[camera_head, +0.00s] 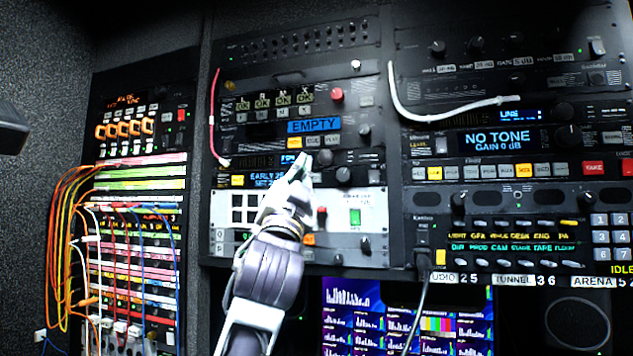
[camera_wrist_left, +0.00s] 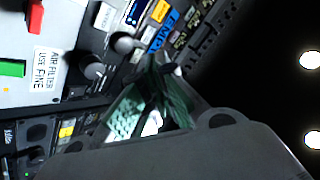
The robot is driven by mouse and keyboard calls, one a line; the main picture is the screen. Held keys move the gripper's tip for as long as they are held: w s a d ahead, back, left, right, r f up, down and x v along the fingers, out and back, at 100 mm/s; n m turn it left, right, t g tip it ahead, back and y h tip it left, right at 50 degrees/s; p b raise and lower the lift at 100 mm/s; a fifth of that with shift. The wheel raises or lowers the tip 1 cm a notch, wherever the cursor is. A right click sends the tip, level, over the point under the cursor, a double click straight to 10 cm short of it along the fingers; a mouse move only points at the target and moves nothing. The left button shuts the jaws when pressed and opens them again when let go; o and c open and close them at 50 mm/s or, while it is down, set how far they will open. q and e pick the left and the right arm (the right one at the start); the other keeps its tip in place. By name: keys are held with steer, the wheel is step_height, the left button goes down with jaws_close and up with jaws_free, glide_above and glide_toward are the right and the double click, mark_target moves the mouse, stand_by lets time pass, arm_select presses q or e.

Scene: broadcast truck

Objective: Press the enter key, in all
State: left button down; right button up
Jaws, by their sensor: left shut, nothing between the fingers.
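My left gripper (camera_head: 303,163) is shut and empty, in front of the middle rack, just below the blue EMPTY display (camera_head: 314,126) and a row of small buttons (camera_head: 308,141). In the left wrist view the dark green fingertips (camera_wrist_left: 168,68) are close to the panel beside a knob (camera_wrist_left: 125,45), with an orange button (camera_wrist_left: 160,11) nearby. I cannot tell whether the tips touch anything. A number keypad (camera_head: 614,236) is at the right edge, cut off by the frame. My right gripper is not in view.
A white cable (camera_head: 440,116) loops across the right rack, and a pink cable (camera_head: 212,115) hangs at the middle rack's left. Many patch cables (camera_head: 62,215) bulge out on the left. A black cable (camera_head: 421,305) hangs before the lower screens (camera_head: 355,290).

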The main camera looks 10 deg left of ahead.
mark_target(313, 175)
arm_select(q)
steer(key=shift+w+d+r+p, duration=0.1)
steer(key=shift+w+p, duration=0.05)
steer(key=shift+w, duration=2.05)
steer(key=shift+w+d+r+p, duration=0.1)
steer(key=shift+w+p, duration=0.05)
steer(key=shift+w, duration=2.05)
steer(key=shift+w, duration=0.75)
steer(key=shift+s+f, duration=0.1)
steer(key=shift+s, duration=0.65)
stand_by(0.4)
steer(key=shift+s+a+b, duration=0.15)
steer(key=shift+s+b, duration=0.15)
steer(key=shift+s, duration=2.2)
